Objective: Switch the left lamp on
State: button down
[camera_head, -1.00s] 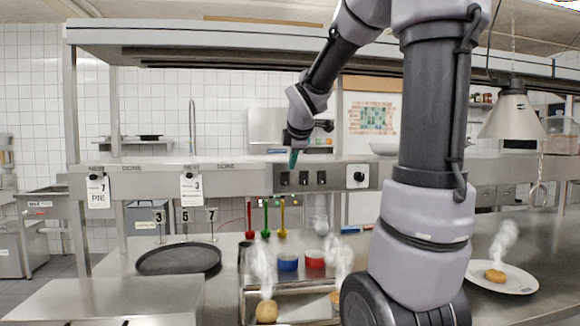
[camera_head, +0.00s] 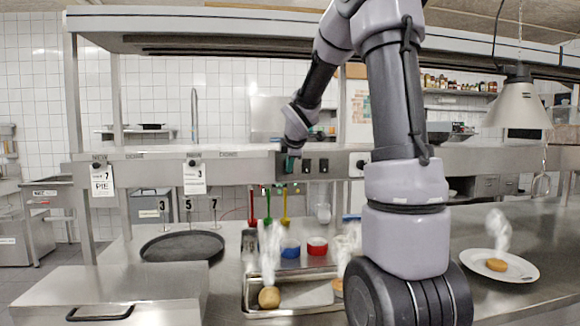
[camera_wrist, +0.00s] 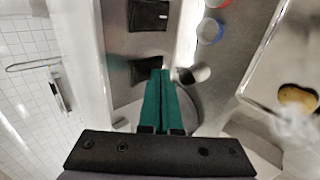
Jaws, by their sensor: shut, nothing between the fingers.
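The steel shelf front carries a row of black switches: a left switch (camera_head: 288,167), a middle switch (camera_head: 306,166) and a right switch (camera_head: 323,165). My gripper (camera_head: 290,157) has green fingers, shut and empty, at the left switch and partly covering it. In the wrist view the fingertips (camera_wrist: 160,72) overlap the edge of the nearer black switch (camera_wrist: 146,71); I cannot tell whether they touch it. Another black switch (camera_wrist: 148,15) lies beyond. One hanging lamp (camera_head: 520,104) shows at the right, with no clear glow. I see no second lamp.
A white plate (camera_head: 480,266) stands at the right.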

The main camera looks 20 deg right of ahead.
jog(key=shift+w, duration=0.15)
dwell(0.3)
jog(key=shift+r, duration=0.8)
